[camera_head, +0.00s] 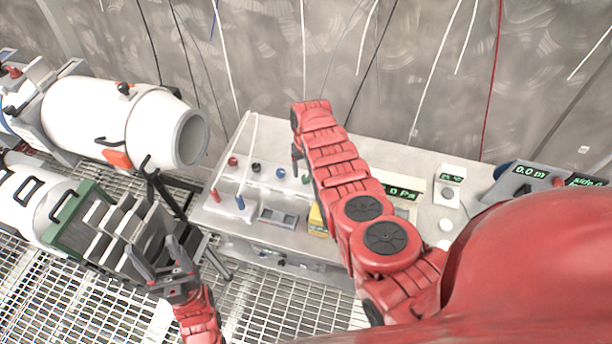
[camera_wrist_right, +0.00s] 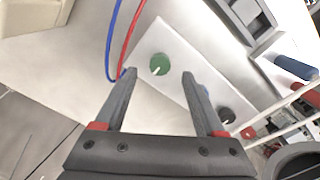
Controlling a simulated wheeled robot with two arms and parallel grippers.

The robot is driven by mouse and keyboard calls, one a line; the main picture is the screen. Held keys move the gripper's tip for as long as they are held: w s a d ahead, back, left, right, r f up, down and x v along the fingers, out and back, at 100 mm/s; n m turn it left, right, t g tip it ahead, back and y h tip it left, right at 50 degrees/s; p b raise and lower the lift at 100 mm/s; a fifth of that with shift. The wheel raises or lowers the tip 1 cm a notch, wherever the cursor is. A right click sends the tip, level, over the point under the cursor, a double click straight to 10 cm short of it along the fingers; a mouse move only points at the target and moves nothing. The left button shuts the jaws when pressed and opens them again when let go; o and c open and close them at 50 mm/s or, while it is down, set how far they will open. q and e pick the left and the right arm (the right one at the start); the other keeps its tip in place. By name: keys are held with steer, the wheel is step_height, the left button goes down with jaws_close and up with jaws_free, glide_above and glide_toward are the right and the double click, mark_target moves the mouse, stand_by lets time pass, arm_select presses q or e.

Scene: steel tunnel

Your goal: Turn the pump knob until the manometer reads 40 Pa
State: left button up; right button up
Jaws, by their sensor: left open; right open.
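A white panel with a row of knobs lies on the table. In the right wrist view, a green knob (camera_wrist_right: 159,64) with a white mark shows between and beyond the fingertips of my right gripper (camera_wrist_right: 158,75), which is open and empty. Contact does not show. No label shows which is the pump knob. In the head view, the green knob (camera_head: 306,179) is beside my right arm. The manometer display (camera_head: 402,191) shows "0 Pa", its left part hidden by my arm. My left gripper (camera_head: 168,268) is open, away from the panel.
The grey table (camera_head: 340,255) also holds a yellow item (camera_head: 317,220), a small white display box (camera_head: 450,183) and a "0.0 m" display (camera_head: 530,172). Red and blue cables run close to the green knob.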

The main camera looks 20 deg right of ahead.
mark_target(306, 178)
step_height(306, 178, down, 4)
steer(key=b, duration=0.2)
steer(key=shift+f+b, duration=0.15)
steer(key=shift+b, duration=0.2)
jaws_close()
